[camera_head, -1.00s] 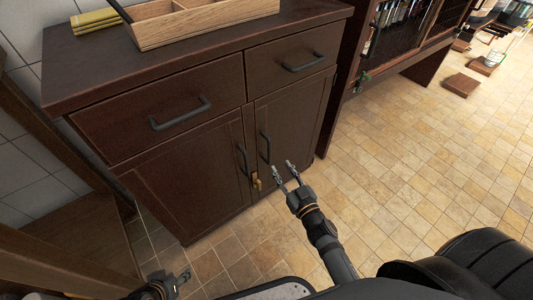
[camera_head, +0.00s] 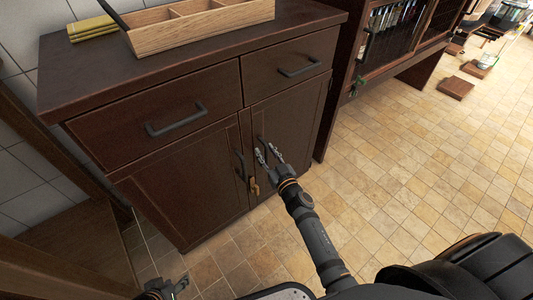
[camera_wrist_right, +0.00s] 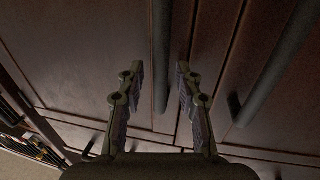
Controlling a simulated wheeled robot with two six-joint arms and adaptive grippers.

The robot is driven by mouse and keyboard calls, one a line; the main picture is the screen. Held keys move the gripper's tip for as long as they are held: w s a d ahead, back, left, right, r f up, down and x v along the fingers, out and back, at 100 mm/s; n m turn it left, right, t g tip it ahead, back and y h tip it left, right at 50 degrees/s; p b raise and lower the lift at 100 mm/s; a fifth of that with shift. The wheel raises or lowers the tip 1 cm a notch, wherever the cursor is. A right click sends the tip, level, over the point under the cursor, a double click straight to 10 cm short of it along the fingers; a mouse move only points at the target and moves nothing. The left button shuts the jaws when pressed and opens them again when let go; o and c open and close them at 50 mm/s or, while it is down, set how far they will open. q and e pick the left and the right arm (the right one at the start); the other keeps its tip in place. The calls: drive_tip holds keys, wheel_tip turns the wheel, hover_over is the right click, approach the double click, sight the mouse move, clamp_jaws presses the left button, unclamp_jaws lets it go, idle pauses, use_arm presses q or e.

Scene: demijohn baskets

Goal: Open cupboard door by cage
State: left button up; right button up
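The dark brown cupboard (camera_head: 190,195) stands with its left door (camera_head: 180,185) and right door (camera_head: 295,110) shut. Each door has a dark bar handle near the middle seam. My right gripper (camera_head: 266,152) is open at the right door's handle. In the right wrist view, its two fingers (camera_wrist_right: 157,95) are spread on either side of that right door handle (camera_wrist_right: 162,55), apart from it; I cannot tell the depth exactly. The left door's handle (camera_wrist_right: 275,65) lies outside the fingers. My left gripper (camera_head: 167,289) is partly visible at the bottom edge, away from the doors.
Two drawers with bar handles (camera_head: 177,120) sit above the doors. A brass-coloured piece (camera_head: 254,187) hangs by the left door's handle. A wooden divided tray (camera_head: 200,30) and yellow cloths (camera_head: 92,28) are on top. Open tiled floor (camera_head: 400,190) lies to the right.

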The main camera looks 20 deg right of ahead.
clamp_jaws()
drive_tip(key=shift+s, duration=0.1)
idle(0.5)
